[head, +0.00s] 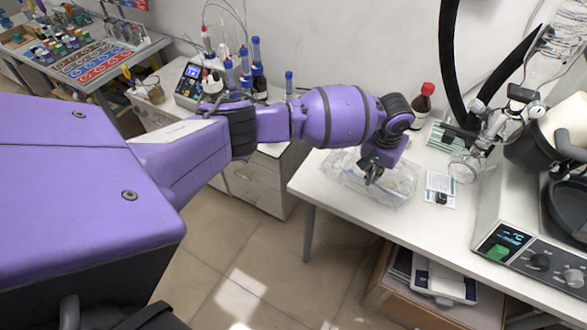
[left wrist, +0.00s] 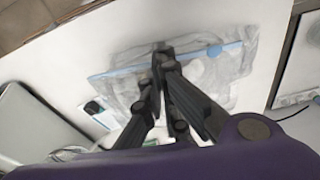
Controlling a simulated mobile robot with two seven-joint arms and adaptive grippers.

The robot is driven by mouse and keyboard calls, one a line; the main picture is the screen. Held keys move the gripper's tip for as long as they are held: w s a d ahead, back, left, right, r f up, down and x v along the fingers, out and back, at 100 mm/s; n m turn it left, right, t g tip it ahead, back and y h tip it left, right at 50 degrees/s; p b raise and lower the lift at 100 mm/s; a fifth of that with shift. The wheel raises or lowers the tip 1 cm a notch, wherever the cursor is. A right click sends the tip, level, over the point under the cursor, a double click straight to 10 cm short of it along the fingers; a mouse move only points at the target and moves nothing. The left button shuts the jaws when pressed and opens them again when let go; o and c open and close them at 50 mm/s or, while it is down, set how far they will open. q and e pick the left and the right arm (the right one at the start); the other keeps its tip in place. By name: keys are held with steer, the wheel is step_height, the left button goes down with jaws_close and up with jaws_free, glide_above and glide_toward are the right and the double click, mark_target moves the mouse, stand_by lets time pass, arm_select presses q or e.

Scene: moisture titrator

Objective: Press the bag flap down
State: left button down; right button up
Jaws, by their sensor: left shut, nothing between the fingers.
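A clear plastic bag (head: 396,188) lies on the white table under my left gripper. In the left wrist view the bag (left wrist: 225,85) is see-through and crumpled, with a blue strip (left wrist: 222,50) running across it. My left gripper (head: 372,178) points down at the bag and is shut with nothing in it. Its fingertips (left wrist: 163,55) overlap the blue strip in the left wrist view; I cannot tell whether they touch the bag. The flap is hard to make out and partly hidden by the fingers. My right gripper is not in view.
A brown bottle with a red cap (head: 423,105) stands behind the bag. A white card with a small black item (head: 441,190) lies to its right. Glassware (head: 468,165) and an instrument with a display (head: 507,237) stand farther right. The table's front edge is near the bag.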

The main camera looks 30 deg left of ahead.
arm_select(q)
steer(key=shift+f, duration=0.5)
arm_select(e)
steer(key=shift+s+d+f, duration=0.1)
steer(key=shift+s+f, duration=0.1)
arm_select(q)
steer(key=shift+f, duration=0.65)
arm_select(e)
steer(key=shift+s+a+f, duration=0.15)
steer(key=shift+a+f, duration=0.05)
arm_select(q)
steer(key=shift+s+f, duration=0.15)
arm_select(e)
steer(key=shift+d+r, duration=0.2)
